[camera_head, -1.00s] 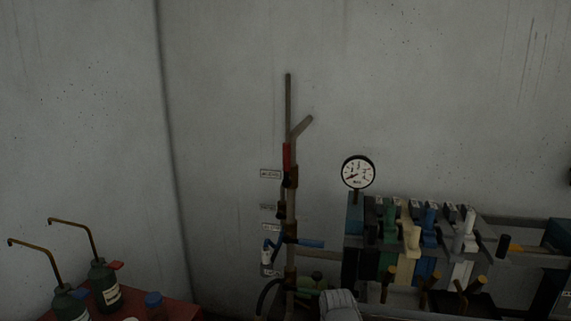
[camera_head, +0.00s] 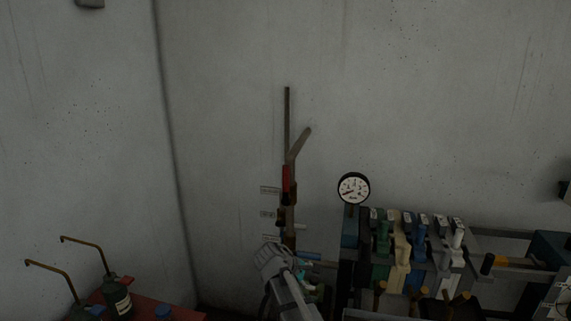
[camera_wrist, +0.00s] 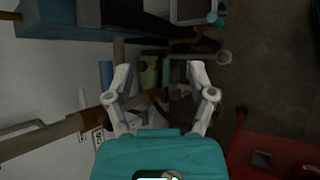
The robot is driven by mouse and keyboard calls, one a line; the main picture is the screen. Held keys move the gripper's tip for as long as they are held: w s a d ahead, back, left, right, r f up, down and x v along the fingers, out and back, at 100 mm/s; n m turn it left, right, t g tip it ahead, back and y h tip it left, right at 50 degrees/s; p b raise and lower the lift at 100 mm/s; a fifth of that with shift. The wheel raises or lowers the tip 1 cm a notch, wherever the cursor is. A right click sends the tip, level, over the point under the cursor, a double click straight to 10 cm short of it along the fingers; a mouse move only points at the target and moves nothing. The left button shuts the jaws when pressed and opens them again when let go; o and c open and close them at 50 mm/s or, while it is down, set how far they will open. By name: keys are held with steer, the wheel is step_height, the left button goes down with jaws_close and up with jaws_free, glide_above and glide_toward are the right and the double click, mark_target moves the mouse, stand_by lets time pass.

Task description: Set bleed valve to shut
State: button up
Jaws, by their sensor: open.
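A brown vertical pipe (camera_head: 291,200) stands at the wall with small label plates (camera_head: 270,190) beside it, too small to read. A valve with an upright red handle (camera_head: 286,178) is on its upper part. A blue lever (camera_head: 307,256) sticks out to the right lower down, partly hidden by my arm. I cannot tell which is the bleed valve. In the wrist view my gripper (camera_wrist: 160,75) is open and empty, with a green part (camera_wrist: 149,74) behind the space between its fingers. The blue lever (camera_wrist: 106,73) shows left of the left finger, apart from it.
A round gauge (camera_head: 353,187) and a bank of coloured valve blocks (camera_head: 402,250) stand right of the pipe. A red bench (camera_head: 185,312) with oil cans (camera_head: 117,300) is at lower left. The wall above is bare.

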steer(key=w+a+r+n+t+h+p, duration=0.2)
steer(key=w+a+r+n+p, duration=0.15)
steer(key=r, duration=0.35)
steer(key=w+a+r+n+t+h+p, duration=0.1)
steer(key=w+a+r+n+p, duration=0.1)
steer(key=w+a+r+n, duration=0.3)
steer(key=n+t+h+p, duration=0.3)
steer(key=n+t+p, duration=0.1)
steer(key=n+p, duration=0.15)
glide_toward(283, 177)
steer(key=shift+s+a+m, duration=0.5)
steer(key=shift+s+a, duration=0.4)
steer(key=shift+d, duration=0.1)
steer(key=x, duration=1.3)
steer(key=shift+w+d+f, duration=0.1)
steer(key=shift+w, duration=0.4)
jaws_close()
